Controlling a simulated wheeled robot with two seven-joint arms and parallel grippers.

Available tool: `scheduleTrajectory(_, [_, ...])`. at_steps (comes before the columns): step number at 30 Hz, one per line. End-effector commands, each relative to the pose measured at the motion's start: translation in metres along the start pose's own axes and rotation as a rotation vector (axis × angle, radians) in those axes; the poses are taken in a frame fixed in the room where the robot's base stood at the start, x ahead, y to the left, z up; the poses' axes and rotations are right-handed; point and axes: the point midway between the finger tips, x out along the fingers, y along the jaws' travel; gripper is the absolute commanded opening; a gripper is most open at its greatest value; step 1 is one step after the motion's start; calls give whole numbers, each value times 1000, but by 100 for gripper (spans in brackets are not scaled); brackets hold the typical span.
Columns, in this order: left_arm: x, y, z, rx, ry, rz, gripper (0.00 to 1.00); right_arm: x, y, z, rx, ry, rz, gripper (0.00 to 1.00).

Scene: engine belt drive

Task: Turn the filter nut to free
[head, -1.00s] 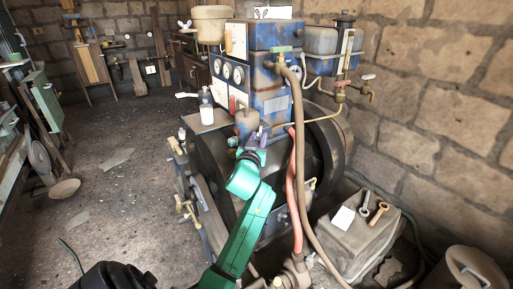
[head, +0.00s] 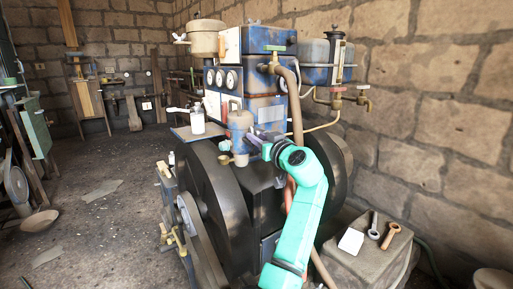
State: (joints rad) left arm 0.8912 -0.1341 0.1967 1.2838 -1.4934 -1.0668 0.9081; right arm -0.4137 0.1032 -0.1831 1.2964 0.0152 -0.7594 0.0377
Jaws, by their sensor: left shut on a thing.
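My left gripper (head: 254,142) comes in from the right on the green arm and sits against the filter's lower right side. Its jaws are shut on a small part there, which I take to be the filter nut. The fingers hide that part, so its shape and how far it has turned do not show. My right gripper is not in view.
Dark flywheels (head: 222,195) flank the engine, close below the gripper. A hose (head: 297,105) runs down behind my arm. A white bottle (head: 197,119) stands on a small shelf left of the filter.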

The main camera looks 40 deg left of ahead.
Motion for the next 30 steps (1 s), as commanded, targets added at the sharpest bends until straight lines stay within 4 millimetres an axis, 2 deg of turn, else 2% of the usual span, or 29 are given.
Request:
scheduleTrajectory(9, [1, 3, 1, 2, -1, -133, 0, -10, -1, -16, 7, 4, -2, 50])
scheduleTrajectory(25, [1, 4, 1, 1, -3, -158, 0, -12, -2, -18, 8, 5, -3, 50])
scheduleTrajectory(26, [1, 4, 1, 1, -3, -158, 36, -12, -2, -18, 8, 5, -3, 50])
scheduleTrajectory(27, [1, 4, 1, 1, -3, -158, 41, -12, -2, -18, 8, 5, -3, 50])
scheduleTrajectory(30, [1, 4, 1, 1, -2, -157, 41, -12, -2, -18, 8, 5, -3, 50])
